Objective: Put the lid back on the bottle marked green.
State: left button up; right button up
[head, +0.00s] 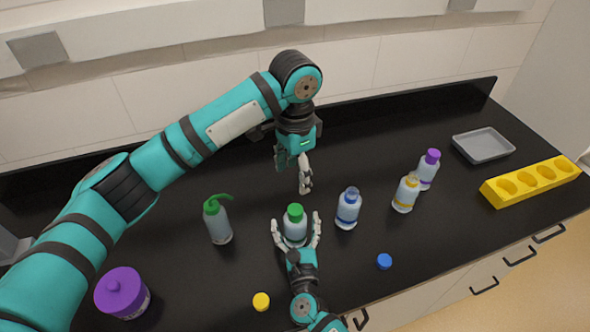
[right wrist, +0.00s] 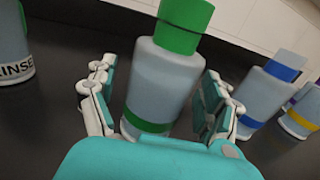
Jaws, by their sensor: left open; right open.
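The bottle marked green (head: 296,231) stands upright on the black counter, with a green band that shows in the right wrist view (right wrist: 158,90). A green lid (head: 295,211) sits on its top; it also shows in the right wrist view (right wrist: 183,24), cut off by the upper edge. Whether it is screwed tight I cannot tell. My right gripper (head: 297,232) is open, its fingers on either side of the bottle's body; in the right wrist view a gap shows on the right side. My left gripper (head: 294,172) is open and empty, pointing down behind the bottle.
A rinse bottle (head: 218,225) and purple jar (head: 123,297) stand left. Blue-banded (head: 347,212), yellow-banded (head: 405,196) and purple-banded (head: 427,174) bottles stand right. Loose blue (head: 384,261) and yellow (head: 261,301) lids lie in front. A grey tray (head: 483,146) and yellow rack (head: 530,182) are far right.

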jog(key=s, duration=0.3)
jog(key=s+d, duration=0.1)
jog(key=s, duration=0.6)
jog(key=shift+s+d, duration=0.2)
jog(key=shift+s, duration=0.1)
